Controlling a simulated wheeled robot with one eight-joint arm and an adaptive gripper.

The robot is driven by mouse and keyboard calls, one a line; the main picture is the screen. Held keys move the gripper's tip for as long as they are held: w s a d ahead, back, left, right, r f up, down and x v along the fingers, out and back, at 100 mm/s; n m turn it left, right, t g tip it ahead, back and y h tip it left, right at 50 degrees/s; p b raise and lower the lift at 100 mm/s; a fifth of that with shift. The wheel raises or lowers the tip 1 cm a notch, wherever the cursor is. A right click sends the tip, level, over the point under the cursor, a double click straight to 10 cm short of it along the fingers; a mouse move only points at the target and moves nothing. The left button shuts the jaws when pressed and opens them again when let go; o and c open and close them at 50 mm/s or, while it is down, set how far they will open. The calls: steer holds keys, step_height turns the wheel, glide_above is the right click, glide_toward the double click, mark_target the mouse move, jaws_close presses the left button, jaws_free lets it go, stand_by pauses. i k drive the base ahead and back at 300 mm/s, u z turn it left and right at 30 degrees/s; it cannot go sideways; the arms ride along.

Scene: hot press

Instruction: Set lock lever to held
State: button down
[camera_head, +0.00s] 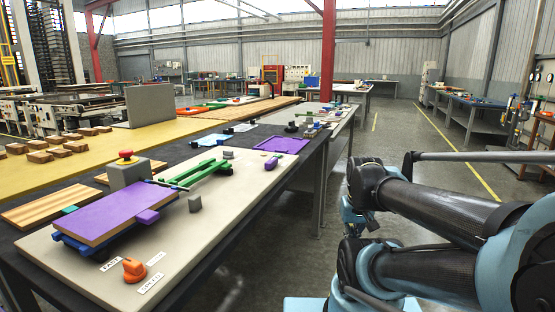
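A small orange knob-like lever (134,269) stands near the front edge of a pale board on the table. Small white labels (150,284) lie around it; their text is too small to read surely, and I cannot tell which label the lever points at. Behind it is the press: a purple plate (115,212) on a blue base (88,246), with a purple block (147,217) at its right side. A green linkage (205,172) reaches from the plate to the back right. My arm is folded at the right, off the table. My gripper cannot be made out.
A grey box with a red button (126,155) stands behind the purple plate. A purple tray (282,145) lies farther back. Open floor (395,135) lies right of the table.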

mark_target(272, 163)
steer(key=k, duration=1.3)
steer(key=z, duration=0.25)
steer(key=i, duration=0.95)
steer(key=u, duration=0.25)
